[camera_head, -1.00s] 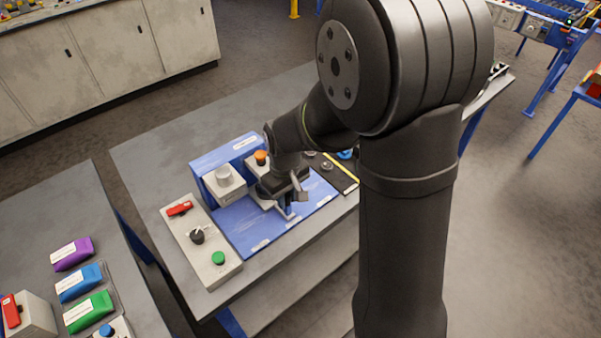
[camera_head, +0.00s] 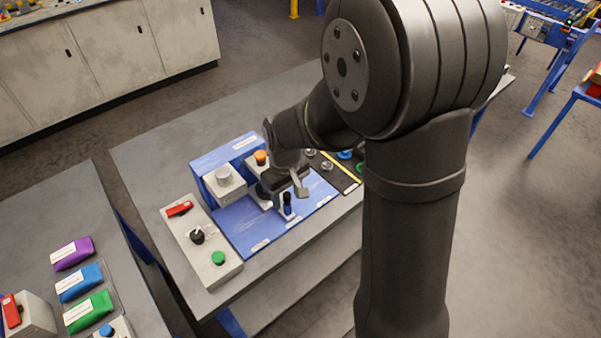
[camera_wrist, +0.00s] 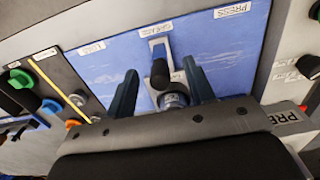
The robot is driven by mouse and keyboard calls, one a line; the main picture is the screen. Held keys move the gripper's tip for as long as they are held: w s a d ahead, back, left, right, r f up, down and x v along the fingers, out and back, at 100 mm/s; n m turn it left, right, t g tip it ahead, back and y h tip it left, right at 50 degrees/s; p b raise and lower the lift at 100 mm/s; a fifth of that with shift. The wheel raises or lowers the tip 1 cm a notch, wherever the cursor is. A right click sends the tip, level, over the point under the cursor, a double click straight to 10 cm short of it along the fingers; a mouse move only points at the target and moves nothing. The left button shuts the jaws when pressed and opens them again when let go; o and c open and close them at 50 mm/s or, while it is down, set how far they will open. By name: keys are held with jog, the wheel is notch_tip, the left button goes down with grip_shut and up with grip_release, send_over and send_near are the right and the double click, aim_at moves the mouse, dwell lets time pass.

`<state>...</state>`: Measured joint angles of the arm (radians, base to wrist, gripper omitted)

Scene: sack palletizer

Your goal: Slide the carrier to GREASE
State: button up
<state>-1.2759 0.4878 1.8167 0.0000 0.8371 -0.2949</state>
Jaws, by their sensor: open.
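The carrier, with an upright black handle (camera_wrist: 160,73) and a pale base, stands on the blue station plate (camera_wrist: 115,72). In the head view its dark handle (camera_head: 287,203) shows just below my gripper (camera_head: 290,189). In the wrist view my gripper (camera_wrist: 160,78) is open, with one blue-grey finger on each side of the handle; I cannot tell whether either touches it. The carrier is in line with the middle label (camera_wrist: 164,29), which seems to read GREASE. The LOAD label (camera_wrist: 92,48) lies to its left and the PRESS label (camera_wrist: 232,10) to its right.
An orange button unit (camera_head: 261,158) and a grey round-topped press unit (camera_head: 224,176) stand behind the plate. A control panel with a red switch, black dial and green button (camera_head: 218,258) lies at left. A dark panel with several knobs (camera_head: 340,172) is at right.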

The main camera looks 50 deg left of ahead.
jog(key=shift+r, duration=1.65)
jog(key=shift+r, duration=0.1)
jog(key=shift+r, duration=1.65)
jog(key=shift+f, duration=2.85)
jog(key=shift+f, duration=1.1)
jog(key=shift+w, duration=0.65)
